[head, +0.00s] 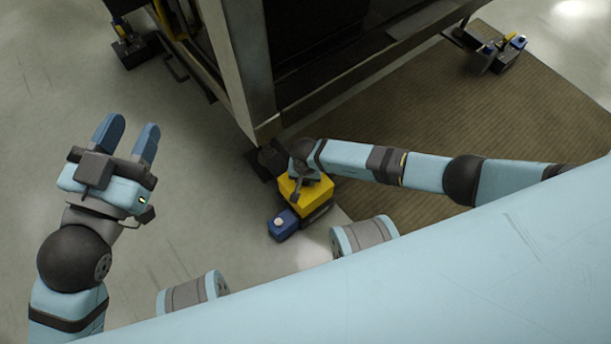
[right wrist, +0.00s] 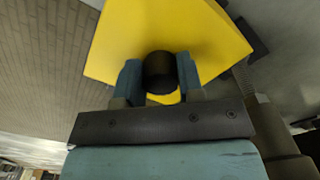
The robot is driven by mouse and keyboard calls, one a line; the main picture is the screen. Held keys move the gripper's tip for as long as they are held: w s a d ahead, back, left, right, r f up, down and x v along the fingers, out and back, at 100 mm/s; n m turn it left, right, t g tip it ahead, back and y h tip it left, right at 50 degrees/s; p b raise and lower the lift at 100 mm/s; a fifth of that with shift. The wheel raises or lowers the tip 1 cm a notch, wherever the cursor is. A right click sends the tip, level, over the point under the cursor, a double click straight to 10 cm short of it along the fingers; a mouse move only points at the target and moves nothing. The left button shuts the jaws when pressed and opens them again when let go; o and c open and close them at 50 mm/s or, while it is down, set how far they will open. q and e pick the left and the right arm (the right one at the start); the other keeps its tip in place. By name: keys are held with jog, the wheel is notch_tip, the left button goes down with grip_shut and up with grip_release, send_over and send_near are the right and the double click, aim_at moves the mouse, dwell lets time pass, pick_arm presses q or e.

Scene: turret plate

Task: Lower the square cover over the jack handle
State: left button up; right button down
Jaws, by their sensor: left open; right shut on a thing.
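The square yellow cover (head: 318,193) is at the foot of the near corner of the dark frame in the head view. It fills the upper part of the right wrist view (right wrist: 200,30). My right gripper (head: 300,186) is above it, its blue fingers shut on the round black knob (right wrist: 159,72) on top of the cover. The jack handle cannot be made out, and I cannot tell how far the cover sits over it. My left gripper (head: 127,134) is open and empty, raised at the left over bare floor.
A blue block (head: 283,225) with a pale round top is beside the cover. The frame's upright post (head: 238,65) stands close behind. Other feet with yellow and blue parts are at upper left (head: 123,30) and upper right (head: 508,48). A ribbed brown mat (head: 520,115) lies right.

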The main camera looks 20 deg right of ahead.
pick_arm(q)
jog(key=shift+w+d+f, duration=0.1)
jog(key=shift+f, duration=0.05)
pick_arm(e)
jog(key=shift+s+f, duration=0.15)
jog(key=shift+s, duration=0.05)
dwell(0.5)
jog(key=c, duration=0.7)
grip_release()
jog(key=shift+o, duration=0.2)
jog(key=shift+r, duration=0.3)
notch_tip(320, 180, up, 3)
jog(key=shift+w+p, duration=0.1)
jog(key=shift+p, duration=1)
pick_arm(q)
jog(key=s+n+p, duration=0.1)
jog(key=s+d+n+g+p, duration=0.1)
jog(key=p, duration=0.1)
jog(key=s+d+n+g+y+p, duration=0.1)
jog(key=n, duration=0.1)
jog(key=shift+s+f, duration=0.1)
jog(key=shift+f, duration=0.15)
pick_arm(e)
notch_tip(320, 180, up, 10)
